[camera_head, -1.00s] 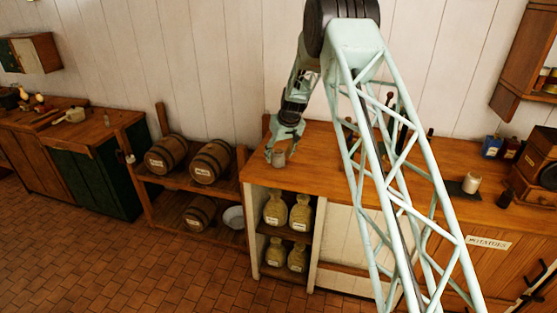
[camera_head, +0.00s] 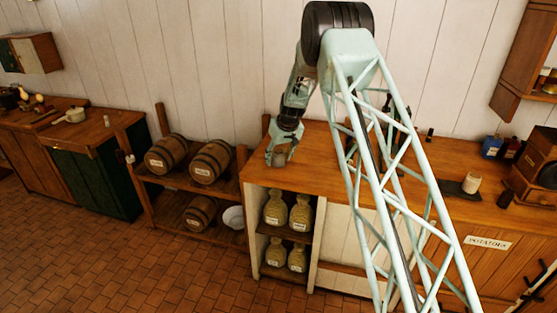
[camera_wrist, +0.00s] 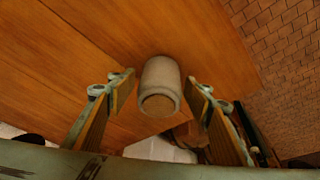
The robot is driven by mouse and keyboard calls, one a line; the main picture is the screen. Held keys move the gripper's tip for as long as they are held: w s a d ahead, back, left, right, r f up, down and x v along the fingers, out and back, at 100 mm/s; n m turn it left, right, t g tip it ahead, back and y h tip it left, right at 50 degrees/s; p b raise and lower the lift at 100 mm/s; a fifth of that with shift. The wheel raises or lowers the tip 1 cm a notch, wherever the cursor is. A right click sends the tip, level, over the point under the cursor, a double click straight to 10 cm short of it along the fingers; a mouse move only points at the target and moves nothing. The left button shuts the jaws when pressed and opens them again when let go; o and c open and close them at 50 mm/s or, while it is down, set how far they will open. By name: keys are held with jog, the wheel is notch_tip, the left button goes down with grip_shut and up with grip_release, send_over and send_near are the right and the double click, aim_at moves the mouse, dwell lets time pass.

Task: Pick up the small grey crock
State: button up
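The small grey crock (camera_wrist: 161,78) stands on the wooden counter and shows between my two fingers in the wrist view. In the head view the crock (camera_head: 280,159) sits near the counter's left end, partly hidden by my gripper (camera_head: 282,150). My gripper (camera_wrist: 160,90) is open, with one finger on each side of the crock. A gap shows between each finger pad and the crock in the wrist view. The crock is not gripped.
The counter (camera_head: 325,155) is bare around the crock; its left edge is close. Barrels (camera_head: 211,161) lie on a lower rack to the left. Stoneware jars (camera_head: 300,216) stand on shelves below. A cream cup (camera_head: 472,183) stands farther right.

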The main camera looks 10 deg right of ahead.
jog(key=c, duration=0.9)
jog(key=shift+r, duration=0.15)
notch_tip(320, 180, up, 18)
jog(key=shift+p, duration=0.4)
dwell(0.5)
